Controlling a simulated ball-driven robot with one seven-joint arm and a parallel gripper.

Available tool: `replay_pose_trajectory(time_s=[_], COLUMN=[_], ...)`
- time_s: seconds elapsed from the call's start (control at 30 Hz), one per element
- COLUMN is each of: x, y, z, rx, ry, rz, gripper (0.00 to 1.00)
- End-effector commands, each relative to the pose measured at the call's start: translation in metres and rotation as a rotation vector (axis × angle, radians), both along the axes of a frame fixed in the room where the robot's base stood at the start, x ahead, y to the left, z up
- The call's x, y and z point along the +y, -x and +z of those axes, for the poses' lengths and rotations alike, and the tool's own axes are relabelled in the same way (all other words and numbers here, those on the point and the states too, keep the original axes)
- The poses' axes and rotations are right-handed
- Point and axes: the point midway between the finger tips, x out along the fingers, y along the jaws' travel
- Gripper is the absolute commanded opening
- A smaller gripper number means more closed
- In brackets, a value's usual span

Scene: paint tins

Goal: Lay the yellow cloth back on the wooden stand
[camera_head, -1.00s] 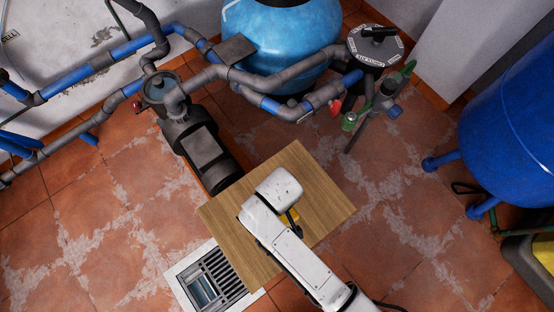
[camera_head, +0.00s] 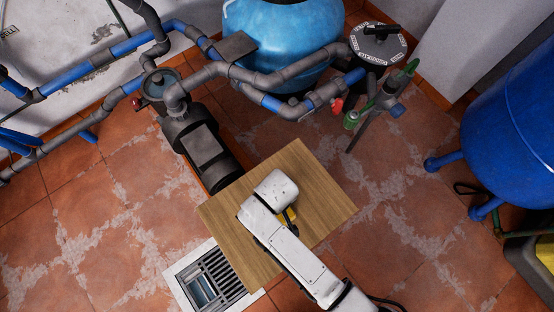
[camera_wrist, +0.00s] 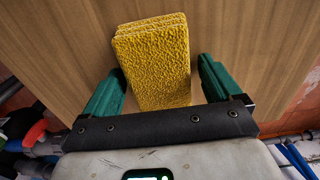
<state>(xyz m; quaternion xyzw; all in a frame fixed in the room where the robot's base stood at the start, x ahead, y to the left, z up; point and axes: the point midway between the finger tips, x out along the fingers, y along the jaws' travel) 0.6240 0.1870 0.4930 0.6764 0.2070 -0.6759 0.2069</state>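The yellow cloth (camera_wrist: 153,60) is a folded, thick, rough-textured stack in the wrist view, seen against the wood of the stand (camera_wrist: 60,40). My gripper (camera_wrist: 161,66) has its two green fingers spread on either side of the cloth, with a gap showing at each side. The cloth seems to lie on the wood, though its underside is hidden. In the head view the wooden stand (camera_head: 318,190) is a square light-brown top. Only a small yellow corner of the cloth (camera_head: 290,215) shows beside my white arm, which hides the fingers.
A dark pump (camera_head: 205,150) stands close to the stand's upper left. A floor drain (camera_head: 208,285) is at its lower left. Pipes and a light-blue tank (camera_head: 285,45) are behind, a dark-blue tank (camera_head: 510,130) is at right. Tiled floor at left is clear.

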Motion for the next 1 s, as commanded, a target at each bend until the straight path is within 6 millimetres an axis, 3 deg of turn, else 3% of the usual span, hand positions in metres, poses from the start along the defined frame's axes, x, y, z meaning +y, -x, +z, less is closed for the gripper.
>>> replay_pose_trajectory(time_s=[0.43,1.0], x=[0.000,0.000], y=[0.000,0.000], z=[0.010,0.110], rx=[-0.001,-0.001], ry=[-0.001,-0.001], rz=[0.000,0.000], gripper=[1.00,1.00])
